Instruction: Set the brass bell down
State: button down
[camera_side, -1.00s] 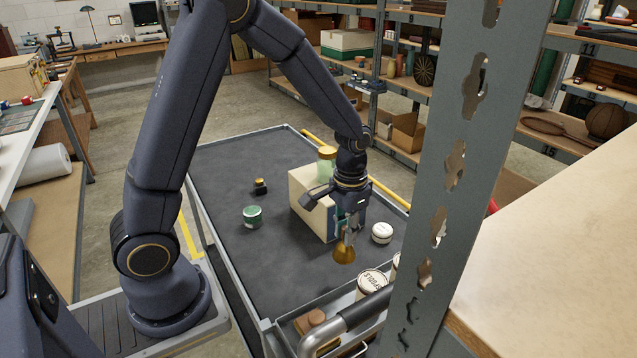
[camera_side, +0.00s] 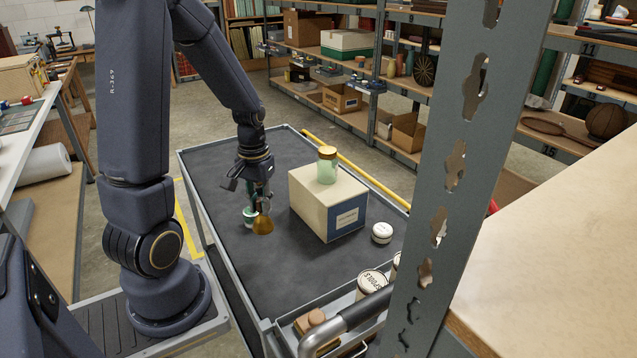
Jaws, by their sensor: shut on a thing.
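The brass bell (camera_side: 263,226) hangs mouth down from my gripper (camera_side: 261,200), which is shut on its upper part. The bell is over the dark top of the cart (camera_side: 230,160), left of the cream box. I cannot tell whether its rim touches the surface. A green tin (camera_side: 248,217) stands just behind and left of the bell, partly hidden by the gripper. Whether bell and tin touch is not clear.
A cream box (camera_side: 312,196) with a green jar (camera_side: 327,166) on top stands to the right. A round white tin (camera_side: 382,233) is beside it. Labelled tins (camera_side: 371,283) sit at the cart's near end. The cart's front middle (camera_side: 280,270) is clear.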

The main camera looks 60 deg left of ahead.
notch_tip(320, 180, down, 9)
jog(key=shift+f, duration=0.2)
jog(key=shift+f, duration=0.1)
jog(key=c, duration=1)
grip_release()
jog(key=shift+f, duration=0.1)
jog(key=shift+c, duration=0.2)
notch_tip(320, 180, up, 17)
jog(key=shift+s+f, duration=0.1)
jog(key=shift+f, duration=0.1)
jog(key=d+r+m+t, duration=0.2)
jog(key=d+r+m, duration=0.2)
jog(key=d+r, duration=0.3)
jog(key=d, duration=0.2)
jog(key=shift+w+d+t+y, duration=0.3)
jog(key=shift+d+t+y, duration=0.05)
jog(key=shift+t+y, duration=0.05)
jog(key=shift+o, duration=0.5)
jog(key=s+d+r+m+t, duration=0.2)
jog(key=s+d+r+m, duration=0.1)
jog(key=d, duration=0.4)
jog(key=shift+s+d+r+m+t+h, duration=0.2)
jog(key=shift+r+m+t+h, duration=0.1)
jog(key=shift+t+h, duration=0.1)
